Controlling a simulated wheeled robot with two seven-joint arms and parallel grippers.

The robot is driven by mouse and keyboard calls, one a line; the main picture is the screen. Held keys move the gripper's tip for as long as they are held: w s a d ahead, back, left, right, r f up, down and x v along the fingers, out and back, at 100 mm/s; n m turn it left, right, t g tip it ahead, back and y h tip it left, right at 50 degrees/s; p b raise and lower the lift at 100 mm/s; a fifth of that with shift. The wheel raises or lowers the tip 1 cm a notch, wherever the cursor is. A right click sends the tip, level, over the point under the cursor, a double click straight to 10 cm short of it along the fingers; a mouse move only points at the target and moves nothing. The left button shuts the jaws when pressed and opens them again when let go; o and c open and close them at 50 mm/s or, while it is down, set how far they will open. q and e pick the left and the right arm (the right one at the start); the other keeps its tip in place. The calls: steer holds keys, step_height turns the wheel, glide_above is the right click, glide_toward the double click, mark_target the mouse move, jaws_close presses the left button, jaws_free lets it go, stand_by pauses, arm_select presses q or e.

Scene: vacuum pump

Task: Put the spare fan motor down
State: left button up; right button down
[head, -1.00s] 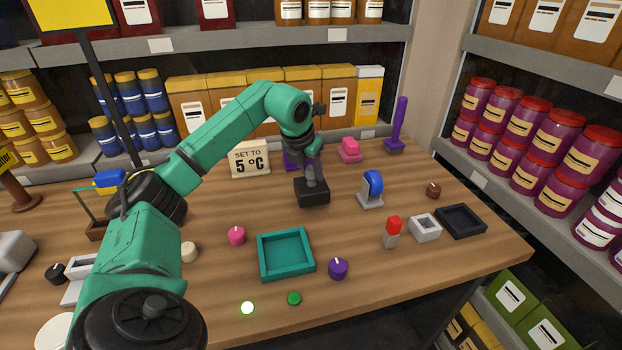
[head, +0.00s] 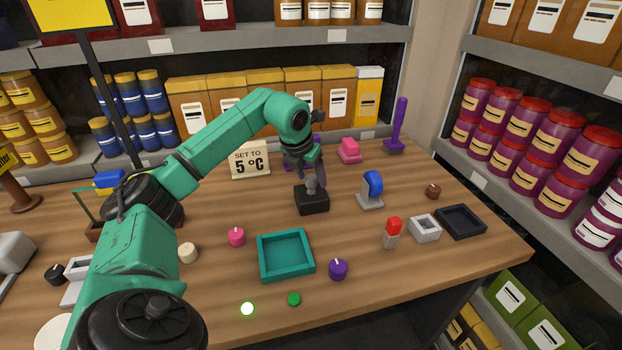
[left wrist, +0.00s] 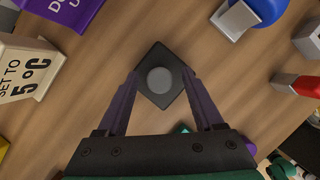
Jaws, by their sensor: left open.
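A black square block with an upright grey round stub (head: 312,202), which I take to be the spare fan motor, stands upright on the wooden table. In the left wrist view the motor (left wrist: 159,80) lies between and beyond the fingertips, its grey top facing the camera. My left gripper (head: 312,177) points down just above it. In the left wrist view its purple fingers (left wrist: 162,74) are spread apart, with a gap on each side of the grey stub, holding nothing. My right gripper does not show.
A teal tray (head: 261,270) is in front, empty. A blue-topped grey stand (head: 370,203) is to the right, and a "SET TO 5 °C" sign (head: 236,172) behind left. A red-topped block (head: 391,241), a grey square holder (head: 414,237) and a black tray (head: 442,234) stand farther right.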

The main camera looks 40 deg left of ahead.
arm_select(q)
steer(key=v, duration=1.1)
